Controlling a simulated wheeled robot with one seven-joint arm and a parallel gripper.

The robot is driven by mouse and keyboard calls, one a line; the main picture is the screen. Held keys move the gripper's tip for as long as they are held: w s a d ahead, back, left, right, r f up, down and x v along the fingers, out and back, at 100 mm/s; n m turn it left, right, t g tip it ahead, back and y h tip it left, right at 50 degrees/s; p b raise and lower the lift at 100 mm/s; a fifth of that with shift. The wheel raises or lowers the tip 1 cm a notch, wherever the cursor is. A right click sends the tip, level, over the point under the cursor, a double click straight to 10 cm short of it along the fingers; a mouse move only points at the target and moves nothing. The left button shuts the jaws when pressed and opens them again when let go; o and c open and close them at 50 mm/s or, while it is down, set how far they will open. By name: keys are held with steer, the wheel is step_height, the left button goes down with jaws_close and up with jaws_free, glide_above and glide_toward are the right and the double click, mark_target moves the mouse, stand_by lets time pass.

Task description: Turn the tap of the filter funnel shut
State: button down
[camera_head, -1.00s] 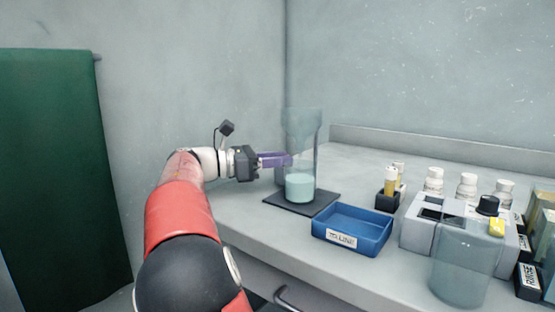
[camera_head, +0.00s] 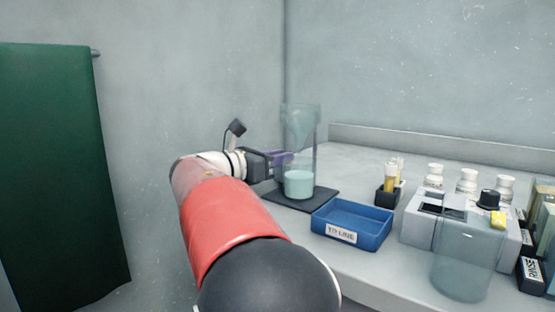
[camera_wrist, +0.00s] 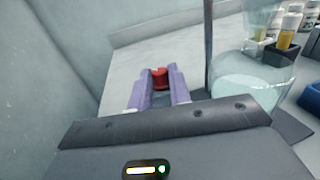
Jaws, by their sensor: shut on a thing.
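The clear filter funnel (camera_head: 300,122) stands upright at the back left of the bench, above a beaker of pale teal liquid (camera_head: 299,184). Its red tap (camera_wrist: 160,77) shows in the wrist view between the purple fingers. My gripper (camera_wrist: 159,72) is shut on the tap. In the head view my gripper (camera_head: 284,158) is at the funnel's left side, and the tap is hidden there. The beaker also shows at the right of the wrist view (camera_wrist: 245,88).
A dark base plate (camera_head: 322,199) lies under the beaker. A blue tray (camera_head: 376,238) sits in front of it. A small vial rack (camera_head: 387,197), a grey block with white bottles behind, and a large clear beaker (camera_head: 462,265) stand right. A thin upright rod (camera_wrist: 208,45) is close beside my fingers.

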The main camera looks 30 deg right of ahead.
steer(key=c, duration=1.3)
jaws_free()
steer(key=shift+a, duration=0.1)
steer(key=a, duration=0.7)
steer(key=shift+s+a, duration=0.3)
steer(key=shift+s, duration=0.05)
